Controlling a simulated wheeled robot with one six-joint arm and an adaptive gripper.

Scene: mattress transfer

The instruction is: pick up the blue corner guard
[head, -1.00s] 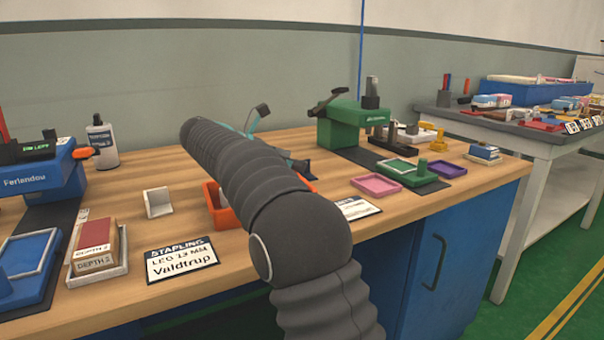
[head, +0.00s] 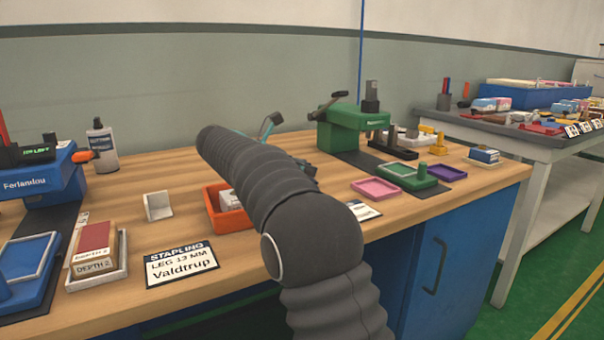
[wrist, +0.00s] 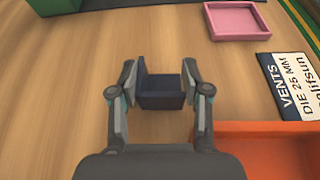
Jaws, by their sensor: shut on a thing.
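The blue corner guard (wrist: 160,91) is a dark blue angled piece in the wrist view. It sits between the two fingers of my gripper (wrist: 160,80), which are shut on it from left and right. The wrist view does not clearly show whether the guard touches the wooden table or is just above it.
An orange bin (wrist: 270,132) stands close to my gripper at lower right in the wrist view. A pink tray (wrist: 237,20) and a printed card (wrist: 290,85) lie beyond. A green machine (head: 345,133) stands at the back. A white corner piece (head: 158,206) is left of the bin.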

